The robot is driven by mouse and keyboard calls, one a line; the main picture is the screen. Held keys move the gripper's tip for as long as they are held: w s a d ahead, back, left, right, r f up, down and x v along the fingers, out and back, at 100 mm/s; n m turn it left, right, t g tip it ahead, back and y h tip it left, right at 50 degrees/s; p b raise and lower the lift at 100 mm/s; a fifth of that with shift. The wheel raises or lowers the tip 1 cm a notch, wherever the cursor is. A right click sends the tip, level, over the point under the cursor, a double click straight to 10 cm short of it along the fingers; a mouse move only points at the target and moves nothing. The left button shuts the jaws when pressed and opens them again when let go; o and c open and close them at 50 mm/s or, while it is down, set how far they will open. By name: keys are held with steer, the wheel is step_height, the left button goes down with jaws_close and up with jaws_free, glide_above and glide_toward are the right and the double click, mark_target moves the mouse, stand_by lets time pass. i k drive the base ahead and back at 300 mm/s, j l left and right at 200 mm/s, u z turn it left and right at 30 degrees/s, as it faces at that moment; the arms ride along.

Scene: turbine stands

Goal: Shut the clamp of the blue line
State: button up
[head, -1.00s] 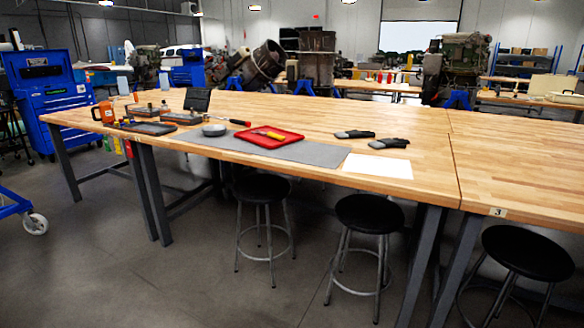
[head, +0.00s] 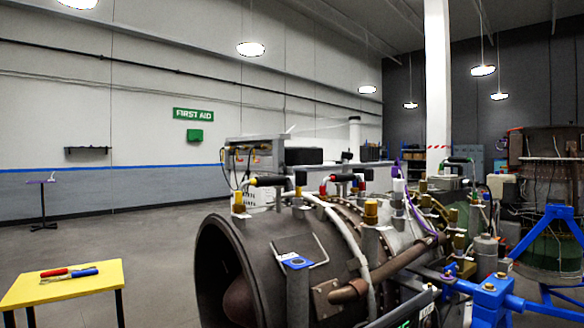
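A turbine engine (head: 330,240) fills the middle and right, its dark round intake facing left. Several clamps with black handles sit along its top: one on the left (head: 266,181) by a yellow fitting, one in the middle (head: 341,178) by a red-marked part, and one farther back (head: 459,160) with a green mark. I cannot tell which clamp belongs to the blue line, nor whether any is shut. A small blue plate (head: 297,262) with a wire loop is on the casing. My gripper is not in view.
A yellow table (head: 64,283) with red- and blue-handled tools (head: 69,272) stands at the lower left. Blue stand parts (head: 490,295) flank the engine at the right. Open floor (head: 150,235) lies between the table and the engine.

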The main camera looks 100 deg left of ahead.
mark_target(345, 155)
steer(key=u, duration=2.4)
steer(key=i+l+z, duration=0.15)
steer(key=l+z, duration=0.2)
steer(key=i+l+z, duration=0.2)
steer(key=z, duration=0.15)
steer(key=i+l+z, duration=0.2)
steer(key=z, duration=0.2)
steer(key=i+l+z, duration=0.35)
steer(key=i+l+u, duration=0.15)
steer(key=u, duration=0.25)
steer(key=i+l+u, duration=0.15)
steer(key=l+u, duration=0.3)
steer(key=i+l+u, duration=0.1)
steer(key=u, duration=0.3)
steer(key=l+u, duration=0.45)
